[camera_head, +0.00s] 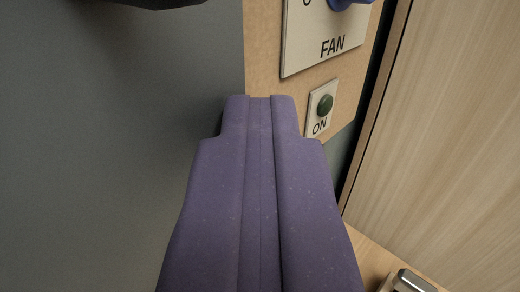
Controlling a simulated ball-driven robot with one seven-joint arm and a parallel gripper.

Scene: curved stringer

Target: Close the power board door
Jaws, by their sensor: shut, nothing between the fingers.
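My gripper (260,100) is purple, with its two fingers shut together and nothing between them. A flat grey panel (110,140) fills the left, and a pale wood panel (460,130) stands at the right. I cannot tell for sure which is the power board door.
A dark vertical gap (375,95) runs between the tan board and the pale wood panel. A small metal fitting (412,281) sits on wood at the lower right. A dark shape cuts into the top edge at the left.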

